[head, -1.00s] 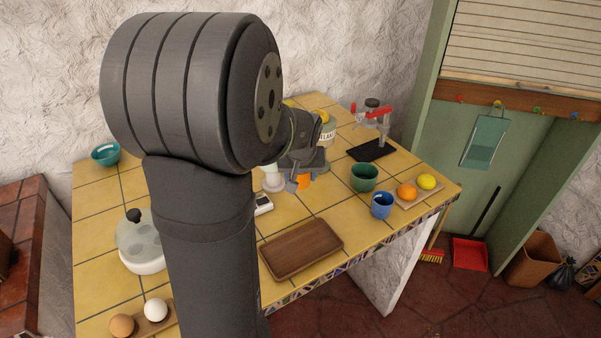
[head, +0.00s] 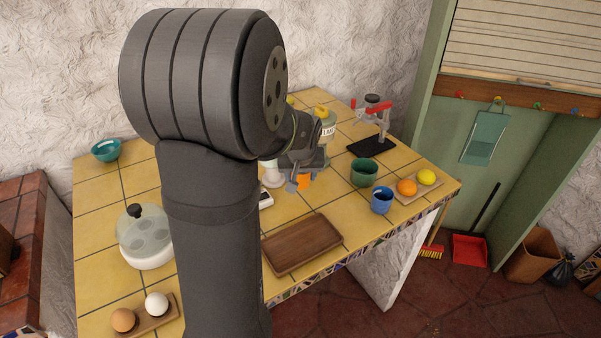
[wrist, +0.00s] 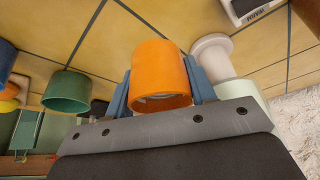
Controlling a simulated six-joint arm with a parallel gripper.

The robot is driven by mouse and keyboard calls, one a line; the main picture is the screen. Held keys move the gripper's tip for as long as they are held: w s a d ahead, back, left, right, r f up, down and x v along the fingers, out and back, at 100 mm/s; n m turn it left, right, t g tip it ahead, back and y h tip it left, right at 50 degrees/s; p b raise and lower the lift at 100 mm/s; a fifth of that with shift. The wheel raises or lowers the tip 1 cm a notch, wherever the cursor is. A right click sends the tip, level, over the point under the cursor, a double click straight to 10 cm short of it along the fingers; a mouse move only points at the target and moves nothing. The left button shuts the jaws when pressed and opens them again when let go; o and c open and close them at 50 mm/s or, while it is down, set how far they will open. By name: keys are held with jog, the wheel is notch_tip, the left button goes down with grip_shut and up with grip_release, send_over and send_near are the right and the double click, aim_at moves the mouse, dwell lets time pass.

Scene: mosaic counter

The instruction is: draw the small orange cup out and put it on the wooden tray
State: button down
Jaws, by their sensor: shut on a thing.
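The small orange cup (wrist: 160,72) is in the middle of the wrist view, between the two blue fingers of my gripper (wrist: 160,85), which are shut on it. In the head view the cup (head: 304,181) shows as a small orange patch beside my gripper (head: 298,184), partly hidden by it. Whether the cup touches the counter is hard to tell. The wooden tray (head: 301,244) lies empty near the counter's front edge, nearer the head camera than the cup.
A pale round-based object (wrist: 212,55) stands close beside the cup. A green cup (head: 364,173) and a blue cup (head: 381,201) stand to the right. A white device (head: 265,198) lies between gripper and tray.

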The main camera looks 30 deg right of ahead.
aim_at(298, 176)
jog(key=shift+x, duration=2.45)
jog(key=shift+s, duration=0.15)
jog(key=shift+s+a+r, duration=0.1)
jog(key=shift+s+a, duration=1.25)
jog(key=shift+s, duration=0.1)
jog(key=shift+r, duration=2.85)
jog(key=shift+s, duration=0.1)
